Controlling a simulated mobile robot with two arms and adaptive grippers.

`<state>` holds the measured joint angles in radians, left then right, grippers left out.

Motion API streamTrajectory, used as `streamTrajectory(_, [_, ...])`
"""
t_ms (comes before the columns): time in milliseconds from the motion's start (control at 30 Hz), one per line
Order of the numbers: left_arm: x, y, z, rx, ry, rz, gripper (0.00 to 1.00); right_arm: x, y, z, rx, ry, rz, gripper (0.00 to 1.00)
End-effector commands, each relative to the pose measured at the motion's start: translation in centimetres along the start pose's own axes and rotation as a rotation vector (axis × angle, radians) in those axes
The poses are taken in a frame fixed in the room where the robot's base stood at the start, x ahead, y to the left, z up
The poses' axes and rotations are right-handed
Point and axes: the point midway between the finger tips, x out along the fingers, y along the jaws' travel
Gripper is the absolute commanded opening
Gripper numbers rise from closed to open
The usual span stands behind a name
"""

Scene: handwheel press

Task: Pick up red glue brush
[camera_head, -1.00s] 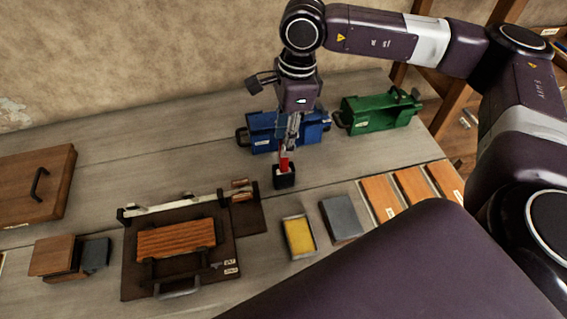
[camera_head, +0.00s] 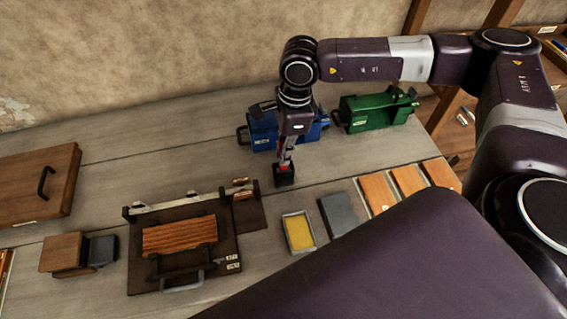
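The red glue brush (camera_head: 285,168) stands in a small black holder (camera_head: 284,177) near the middle of the table in the head view. Only a little of its red handle shows. My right gripper (camera_head: 286,160) points down from above, with its fingertips at the top of the brush. The fingers overlap the handle and look small and dark, so I cannot tell whether they are closed on it. My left gripper is not in view.
Blue (camera_head: 263,131) and green (camera_head: 376,112) tool bodies stand behind. A press board (camera_head: 224,250) with a wooden block lies left in front. A yellow-filled tray (camera_head: 299,232), a grey block (camera_head: 338,214) and wooden blocks (camera_head: 377,193) lie to the right.

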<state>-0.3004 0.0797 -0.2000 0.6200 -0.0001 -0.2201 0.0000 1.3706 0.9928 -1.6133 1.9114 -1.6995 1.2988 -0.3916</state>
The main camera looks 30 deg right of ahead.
Motion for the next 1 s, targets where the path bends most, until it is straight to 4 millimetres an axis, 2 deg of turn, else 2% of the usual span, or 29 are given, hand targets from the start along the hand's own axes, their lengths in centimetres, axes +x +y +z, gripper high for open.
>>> streamTrajectory(367, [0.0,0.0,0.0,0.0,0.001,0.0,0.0,-0.1,0.0,0.0,0.0,-0.001,-0.001,0.0])
streamTrajectory(567, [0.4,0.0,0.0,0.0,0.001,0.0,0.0,-1.1,-0.1,0.2,0.001,-0.002,-0.002,0.0])
streamTrajectory(767, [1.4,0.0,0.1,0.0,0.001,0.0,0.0,-4.1,-0.2,0.6,0.0,-0.004,-0.005,0.0])
streamTrajectory(1000, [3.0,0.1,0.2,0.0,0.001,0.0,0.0,-9.8,-0.2,1.3,0.0,-0.004,-0.006,0.0])
